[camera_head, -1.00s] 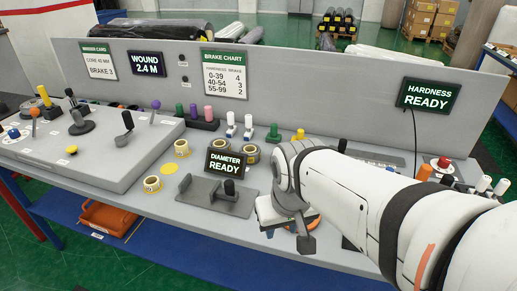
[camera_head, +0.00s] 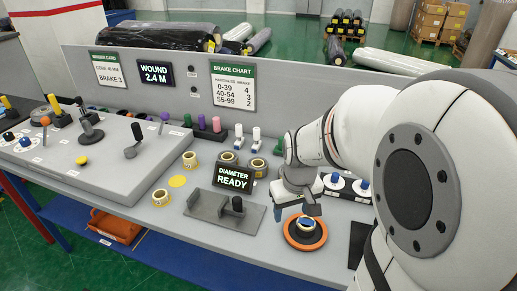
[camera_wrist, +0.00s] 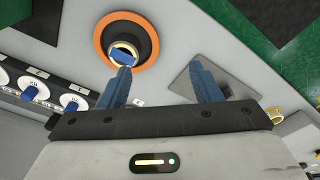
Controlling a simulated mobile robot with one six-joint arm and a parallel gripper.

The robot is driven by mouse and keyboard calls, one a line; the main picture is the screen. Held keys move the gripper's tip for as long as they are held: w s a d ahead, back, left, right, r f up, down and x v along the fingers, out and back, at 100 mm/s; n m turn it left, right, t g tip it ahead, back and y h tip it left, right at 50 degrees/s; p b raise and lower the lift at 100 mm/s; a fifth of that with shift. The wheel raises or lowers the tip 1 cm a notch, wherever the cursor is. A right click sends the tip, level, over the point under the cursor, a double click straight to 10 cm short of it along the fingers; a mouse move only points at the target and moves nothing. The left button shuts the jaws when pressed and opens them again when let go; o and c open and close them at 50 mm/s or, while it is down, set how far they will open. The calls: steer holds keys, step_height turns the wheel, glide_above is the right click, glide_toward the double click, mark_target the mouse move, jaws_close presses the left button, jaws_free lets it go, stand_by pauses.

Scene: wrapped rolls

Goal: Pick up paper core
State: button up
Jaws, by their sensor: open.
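Several small pale rings with yellow bands, which look like paper cores, stand on the grey bench: one (camera_head: 160,198) at the front, one (camera_head: 190,160) behind it, and a pair (camera_head: 228,157) behind the diameter display. A pale ring with a blue centre (camera_head: 306,224) sits in a black dish with an orange rim (camera_head: 291,240); the ring also shows in the wrist view (camera_wrist: 121,50). My gripper (camera_head: 297,207) is open and empty above the bench, near this dish. In the wrist view its blue fingers (camera_wrist: 160,70) are wide apart, the left one close to the ring in the picture.
The diameter display (camera_head: 233,178) stands behind a grey fixture with a black post (camera_head: 237,204). A sloped console with levers (camera_head: 110,165) fills the bench's left. Knobs with blue caps (camera_wrist: 40,85) lie beside my gripper. A low panel (camera_head: 180,85) runs along the back.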

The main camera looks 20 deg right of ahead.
steer(key=g+p, duration=0.1)
steer(key=p, duration=0.3)
glide_toward(306, 221)
steer(key=a, duration=0.1)
steer(key=shift+n, duration=0.3)
steer(key=shift+s+d+f+p, duration=0.1)
steer(key=shift+s+f+p, duration=0.15)
steer(key=shift+f, duration=1.05)
steer(key=shift+s+a+f+p, duration=0.1)
steer(key=shift+s+f+p, duration=0.1)
steer(key=shift+f, duration=1.15)
steer(key=shift+s+d+f+p, duration=0.1)
steer(key=shift+s+f+p, duration=0.15)
steer(key=shift+f, duration=1.05)
steer(key=c, duration=0.8)
